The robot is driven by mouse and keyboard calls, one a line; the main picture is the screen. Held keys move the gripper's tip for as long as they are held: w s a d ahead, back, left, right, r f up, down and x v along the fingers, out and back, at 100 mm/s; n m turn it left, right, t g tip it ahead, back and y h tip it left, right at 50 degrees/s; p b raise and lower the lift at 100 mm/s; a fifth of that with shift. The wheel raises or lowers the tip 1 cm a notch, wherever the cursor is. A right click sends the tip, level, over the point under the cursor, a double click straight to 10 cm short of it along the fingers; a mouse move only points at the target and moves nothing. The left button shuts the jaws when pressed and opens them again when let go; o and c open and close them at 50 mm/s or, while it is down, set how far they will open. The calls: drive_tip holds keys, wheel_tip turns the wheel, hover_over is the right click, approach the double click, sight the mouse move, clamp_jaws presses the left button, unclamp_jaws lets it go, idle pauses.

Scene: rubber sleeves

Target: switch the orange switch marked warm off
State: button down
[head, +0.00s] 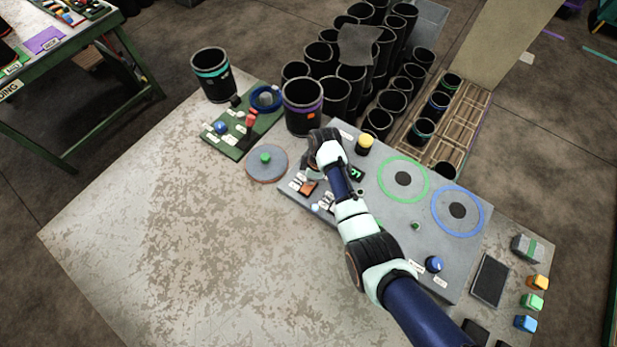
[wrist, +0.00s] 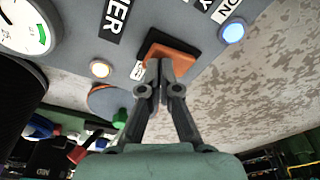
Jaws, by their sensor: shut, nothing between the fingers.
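The orange switch (wrist: 172,52) is a rocker in a dark frame on the grey control panel (wrist: 75,50). It also shows in the head view (head: 309,187), near the panel's left edge, partly beside my arm. My gripper (wrist: 160,66) is shut and empty, with its fingertips at the switch's lower edge in the wrist view. I cannot tell whether the tips touch it. A small white label (wrist: 137,70) sits beside the switch; its text is not readable. In the head view my gripper (head: 312,172) is mostly hidden by my wrist.
A lit blue-white button (wrist: 232,33) and a lit yellowish button (wrist: 100,68) flank the switch. A round plate with a green knob (head: 265,158) lies left of the panel. Black sleeves (head: 303,105) stand behind. The table's front left (head: 170,220) is clear.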

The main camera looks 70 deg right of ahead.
drive_tip(key=shift+f, duration=0.35)
drive_tip(key=shift+r, duration=0.1)
wheel_tip(320, 180, up, 7)
drive_tip(key=p, duration=0.6)
drive_tip(key=shift+p, duration=0.35)
